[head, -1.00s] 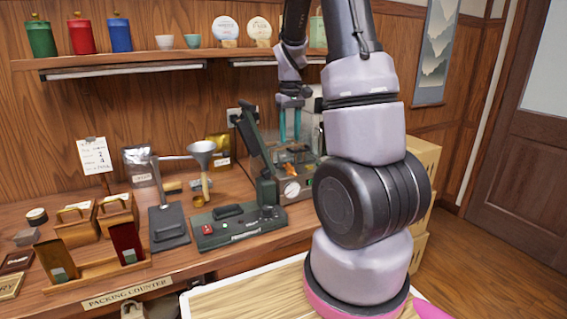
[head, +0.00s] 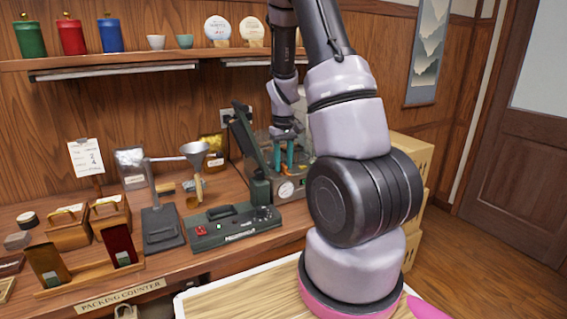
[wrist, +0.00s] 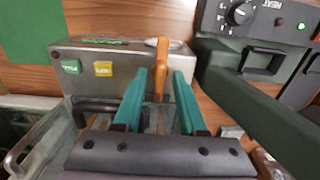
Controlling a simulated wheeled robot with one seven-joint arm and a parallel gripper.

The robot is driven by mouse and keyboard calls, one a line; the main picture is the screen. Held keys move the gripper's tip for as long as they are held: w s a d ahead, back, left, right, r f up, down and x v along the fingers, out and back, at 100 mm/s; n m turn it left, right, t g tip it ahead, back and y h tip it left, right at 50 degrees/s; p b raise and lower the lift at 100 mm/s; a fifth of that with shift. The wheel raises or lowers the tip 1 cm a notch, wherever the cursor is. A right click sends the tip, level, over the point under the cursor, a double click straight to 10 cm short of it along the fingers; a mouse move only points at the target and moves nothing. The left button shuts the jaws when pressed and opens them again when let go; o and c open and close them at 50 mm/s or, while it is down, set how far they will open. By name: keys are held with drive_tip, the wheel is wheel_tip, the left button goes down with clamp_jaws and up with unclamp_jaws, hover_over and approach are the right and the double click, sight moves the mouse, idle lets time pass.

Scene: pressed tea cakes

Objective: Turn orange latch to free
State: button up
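The orange latch (wrist: 160,65) stands upright on the edge of a grey metal machine (wrist: 105,62), which has a green and a yellow label. In the wrist view my gripper (wrist: 160,78) has its two teal fingers apart, one on each side of the latch. The fingers are open, and I cannot tell if either touches it. In the head view my gripper (head: 284,158) reaches down over the machine (head: 287,188) with the round white gauge at the back of the counter.
A dark green sealer (head: 236,228) with a raised arm stands in front of the machine; its HEAT knob panel (wrist: 245,15) is close on the right in the wrist view. A funnel stand (head: 162,228) is left. A clear lidded chamber (wrist: 45,140) lies below the fingers.

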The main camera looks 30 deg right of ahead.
clamp_jaws()
drive_tip(key=shift+m, duration=0.4)
drive_tip(key=m, duration=0.5)
drive_tip(key=shift+m, duration=0.4)
drive_tip(key=m, duration=1.1)
drive_tip(key=shift+m, duration=0.3)
drive_tip(key=shift+o, duration=1.2)
unclamp_jaws()
